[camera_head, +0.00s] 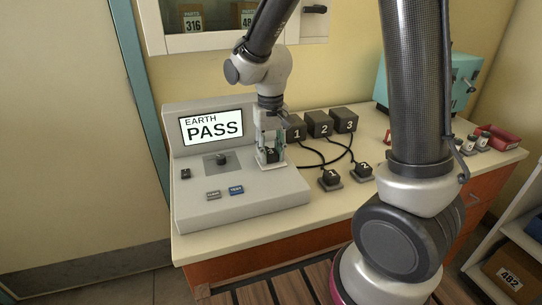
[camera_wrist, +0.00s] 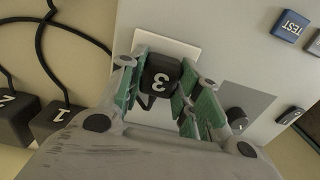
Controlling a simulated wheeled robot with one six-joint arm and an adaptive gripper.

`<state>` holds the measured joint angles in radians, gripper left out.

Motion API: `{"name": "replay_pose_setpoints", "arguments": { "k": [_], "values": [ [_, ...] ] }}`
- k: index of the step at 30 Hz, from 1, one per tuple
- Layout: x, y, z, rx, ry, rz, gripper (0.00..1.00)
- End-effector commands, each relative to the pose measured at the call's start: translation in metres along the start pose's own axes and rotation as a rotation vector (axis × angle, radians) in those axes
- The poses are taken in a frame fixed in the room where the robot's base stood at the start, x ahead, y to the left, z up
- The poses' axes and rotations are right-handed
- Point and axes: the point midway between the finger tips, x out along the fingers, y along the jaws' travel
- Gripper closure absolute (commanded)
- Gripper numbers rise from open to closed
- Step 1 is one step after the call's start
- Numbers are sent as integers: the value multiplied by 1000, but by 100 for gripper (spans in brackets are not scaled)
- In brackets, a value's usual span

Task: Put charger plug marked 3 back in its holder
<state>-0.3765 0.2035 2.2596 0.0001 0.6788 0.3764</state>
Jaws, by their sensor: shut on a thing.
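The black charger plug marked 3 (camera_head: 271,155) is between the fingers of my gripper (camera_head: 270,142), over the pale socket plate (camera_head: 263,164) of the grey tester. I cannot tell how deep the plug sits in the socket. Charger box 3 (camera_head: 344,121) stands at the back of the bench. Plug 3's holder is not visible; my arm hides part of the bench right of plug 2.
The tester screen (camera_head: 211,127) reads EARTH PASS. Plug 1 (camera_head: 330,177) and plug 2 (camera_head: 363,170) sit in small holders on the bench. Charger boxes 1 (camera_head: 296,130) and 2 (camera_head: 319,125) stand behind, with black cables between. A teal box (camera_head: 462,83) and red tray (camera_head: 502,140) stand right.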

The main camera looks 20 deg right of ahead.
Motion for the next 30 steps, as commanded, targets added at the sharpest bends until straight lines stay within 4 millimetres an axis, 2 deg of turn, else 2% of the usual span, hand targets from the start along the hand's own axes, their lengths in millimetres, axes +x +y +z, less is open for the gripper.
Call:
{"name": "replay_pose_setpoints", "arguments": {
  "k": [30],
  "values": [
    [-40,0,0,0,1,0,100]
  ]
}}
